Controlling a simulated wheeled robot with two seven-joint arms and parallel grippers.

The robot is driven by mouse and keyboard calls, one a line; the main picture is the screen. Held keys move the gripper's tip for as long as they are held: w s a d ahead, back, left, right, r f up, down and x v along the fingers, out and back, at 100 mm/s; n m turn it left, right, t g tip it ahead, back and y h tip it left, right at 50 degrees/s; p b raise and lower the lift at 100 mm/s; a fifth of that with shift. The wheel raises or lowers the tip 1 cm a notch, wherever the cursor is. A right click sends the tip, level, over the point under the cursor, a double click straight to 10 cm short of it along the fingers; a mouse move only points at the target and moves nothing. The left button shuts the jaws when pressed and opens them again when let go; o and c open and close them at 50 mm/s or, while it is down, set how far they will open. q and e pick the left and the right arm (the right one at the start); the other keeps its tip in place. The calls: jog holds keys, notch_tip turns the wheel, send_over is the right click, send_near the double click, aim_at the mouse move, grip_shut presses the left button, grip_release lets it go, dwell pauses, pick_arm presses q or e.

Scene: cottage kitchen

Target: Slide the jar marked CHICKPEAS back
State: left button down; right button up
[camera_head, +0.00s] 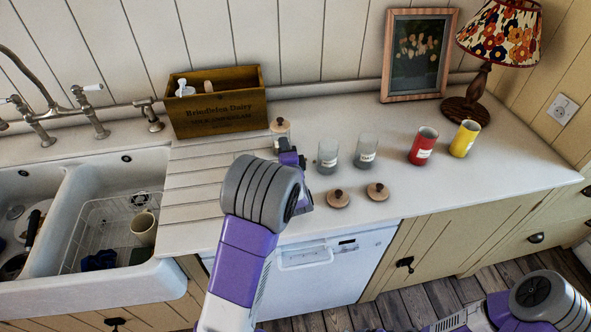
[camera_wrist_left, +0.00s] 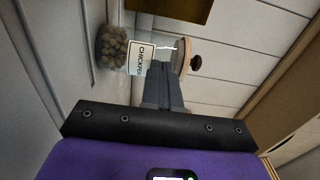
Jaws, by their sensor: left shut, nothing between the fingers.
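The jar marked CHICKPEAS (camera_wrist_left: 113,46) shows in the left wrist view, with tan chickpeas, a white label and a wooden lid with a dark knob. In the head view its lid (camera_head: 280,125) shows just behind my left gripper (camera_head: 288,150), which hides most of its body. My left gripper is shut and empty. In the left wrist view its fingertips (camera_wrist_left: 158,68) overlap the jar beside the label; I cannot tell whether they touch it. My right gripper is out of view; part of my right arm shows at the lower right.
Two clear jars (camera_head: 328,157) (camera_head: 366,152) stand right of my gripper, with two loose lids (camera_head: 339,198) (camera_head: 378,191) in front. Red (camera_head: 422,147) and yellow (camera_head: 464,139) canisters stand further right. A wooden box (camera_head: 216,104) stands back left. A framed picture (camera_head: 418,55) and a lamp (camera_head: 482,65) stand behind.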

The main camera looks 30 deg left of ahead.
pick_arm(q)
jog(key=shift+d, duration=0.1)
jog(key=shift+s+d, duration=0.15)
jog(key=shift+d, duration=0.05)
jog(key=p+v, duration=0.3)
jog(key=v, duration=1)
jog(key=shift+s, duration=0.3)
